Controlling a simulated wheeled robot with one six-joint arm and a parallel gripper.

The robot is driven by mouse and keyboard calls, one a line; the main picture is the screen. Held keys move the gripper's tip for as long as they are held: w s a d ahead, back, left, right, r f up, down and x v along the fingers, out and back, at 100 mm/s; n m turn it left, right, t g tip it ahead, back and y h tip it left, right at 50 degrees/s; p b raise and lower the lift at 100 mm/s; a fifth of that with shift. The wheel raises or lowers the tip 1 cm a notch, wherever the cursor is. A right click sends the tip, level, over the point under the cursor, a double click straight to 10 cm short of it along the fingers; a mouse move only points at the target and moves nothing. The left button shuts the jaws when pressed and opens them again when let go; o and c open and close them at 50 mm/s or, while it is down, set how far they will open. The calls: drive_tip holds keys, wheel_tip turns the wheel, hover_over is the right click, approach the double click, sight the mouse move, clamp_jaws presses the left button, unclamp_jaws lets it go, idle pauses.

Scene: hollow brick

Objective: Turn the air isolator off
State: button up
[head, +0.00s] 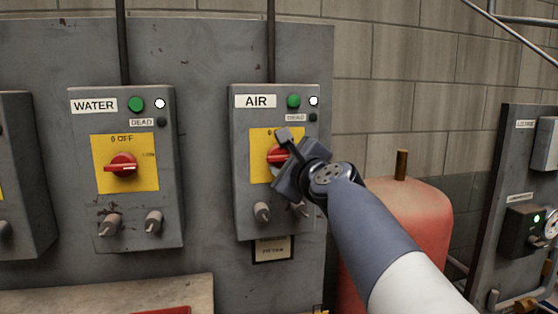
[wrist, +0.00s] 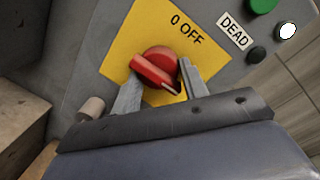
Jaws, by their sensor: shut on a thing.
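The AIR isolator box (head: 242,125) hangs on the grey panel, right of the WATER box. Its red rotary handle (head: 275,155) sits on a yellow plate, partly hidden by my gripper (head: 287,152). In the wrist view the red handle (wrist: 152,72) lies between my two fingers (wrist: 160,86), and the gripper is shut on it. The handle runs roughly parallel to the "0 OFF" lettering (wrist: 186,30), so about level on the plate, not pointing up at it. A green button (head: 293,101) and a white lit lamp (head: 313,101) are above.
The WATER box (head: 84,150) has a similar level red handle (head: 121,164). Knobs (head: 262,212) stick out below the AIR plate. A red tank (head: 420,205) stands to the right of the panel, behind my arm. Another panel (head: 500,170) stands at the far right.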

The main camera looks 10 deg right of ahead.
drive_tip(key=shift+n, duration=0.3)
drive_tip(key=n+p, duration=0.1)
drive_tip(key=n, duration=0.2)
drive_tip(key=shift+r+n+g, duration=0.15)
drive_tip(key=shift+n+g, duration=0.15)
drive_tip(key=shift+n, duration=0.1)
drive_tip(key=n+p, duration=0.1)
drive_tip(key=n, duration=0.3)
drive_tip(key=shift+r+h, duration=0.15)
drive_tip(key=shift+h, duration=0.25)
drive_tip(key=n, duration=0.2)
drive_tip(key=n+p, duration=0.1)
drive_tip(key=n, duration=0.1)
drive_tip(key=shift+a+g+h, duration=0.15)
drive_tip(key=shift+g+h, duration=0.15)
drive_tip(key=shift+n+h+p, duration=0.4)
drive_tip(key=shift+n+p, duration=0.2)
drive_tip(key=shift+n, duration=1.2)
drive_tip(key=o, duration=1)
drive_tip(key=shift+r, duration=0.1)
drive_tip(key=shift+s, duration=0.1)
